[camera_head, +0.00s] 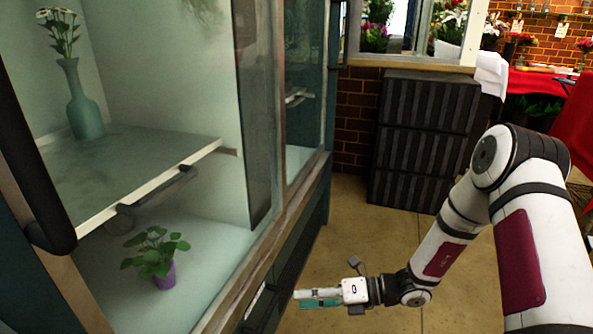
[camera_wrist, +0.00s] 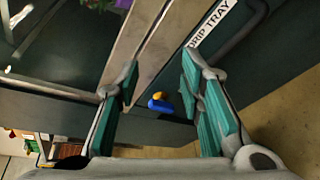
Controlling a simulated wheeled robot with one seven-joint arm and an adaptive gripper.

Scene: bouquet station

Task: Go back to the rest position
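My gripper (camera_head: 298,299) is low in front of the glass cabinet, over the floor and beside the cabinet's lower dark edge. In the wrist view my gripper (camera_wrist: 160,82) is open, with its two teal-padded fingers apart and nothing held between them. My white arm with dark red panels reaches in from the right side of the head view.
The cabinet shelf (camera_head: 150,158) bears a teal vase (camera_head: 84,105) with white flowers; a purple-potted plant (camera_head: 164,274) stands below. A "DRIP TRAY" label (camera_wrist: 212,22) and a small blue-and-orange object (camera_wrist: 159,104) show beyond my fingers. Dark crates (camera_head: 424,140) stand behind; the floor (camera_head: 370,245) between is clear.

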